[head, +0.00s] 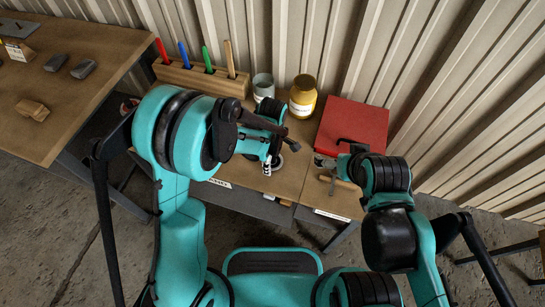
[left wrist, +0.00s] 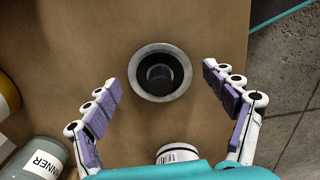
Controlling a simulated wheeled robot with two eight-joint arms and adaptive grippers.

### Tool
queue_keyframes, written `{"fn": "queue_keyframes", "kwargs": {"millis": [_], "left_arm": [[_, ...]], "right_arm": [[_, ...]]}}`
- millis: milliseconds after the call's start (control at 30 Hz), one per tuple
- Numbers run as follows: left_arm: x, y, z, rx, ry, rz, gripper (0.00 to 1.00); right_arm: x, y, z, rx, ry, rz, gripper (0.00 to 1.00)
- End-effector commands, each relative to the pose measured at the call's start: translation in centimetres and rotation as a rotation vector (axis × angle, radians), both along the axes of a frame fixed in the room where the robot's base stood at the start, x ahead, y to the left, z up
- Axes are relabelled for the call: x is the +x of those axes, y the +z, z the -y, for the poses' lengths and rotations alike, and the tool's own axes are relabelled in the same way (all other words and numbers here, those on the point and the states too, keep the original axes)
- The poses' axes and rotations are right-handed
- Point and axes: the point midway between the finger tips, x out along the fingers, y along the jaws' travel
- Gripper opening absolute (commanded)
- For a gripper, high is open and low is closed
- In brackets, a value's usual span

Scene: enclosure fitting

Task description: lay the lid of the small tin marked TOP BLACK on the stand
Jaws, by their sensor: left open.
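In the left wrist view, a round metal-rimmed piece (left wrist: 136,74) with a dark hollow and a grey shape inside sits on the brown tabletop. I cannot tell if it is an open tin or the stand. My left gripper (left wrist: 160,78) is open and empty, its fingers on either side of this piece and apart from it. A small white round container (left wrist: 178,154) with a barcode label is partly hidden by my wrist. No TOP BLACK marking is legible. In the head view my left gripper (head: 284,147) is over the bench. My right gripper (head: 335,160) is beside the red box, its jaws unclear.
A THINNER can (left wrist: 38,160) and a yellow jar (head: 303,96) stand at the back, near a wooden marker rack (head: 200,82). A red box (head: 352,127) lies at the right. A wooden-handled tool (head: 341,182) lies near the front edge. Another bench (head: 75,85) is at the left.

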Motion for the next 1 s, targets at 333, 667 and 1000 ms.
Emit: {"fn": "queue_keyframes", "kwargs": {"millis": [333, 667, 1000], "left_arm": [[0.0, 4.7, 0.0, 0.0, 0.0, 0.0, 0.85], [0.0, 11.1, 0.0, 0.0, 0.0, 0.0, 0.85], [0.0, 12.5, -0.2, -0.001, -0.007, 0.004, 0.85]], "right_arm": [[0.0, 2.3, 0.0, 0.0, 0.0, 0.0, 0.96], [0.0, 4.6, 0.0, 0.0, 0.0, 0.0, 0.96], [0.0, 4.9, 0.0, 0.0, 0.0, 0.0, 0.96]]}}
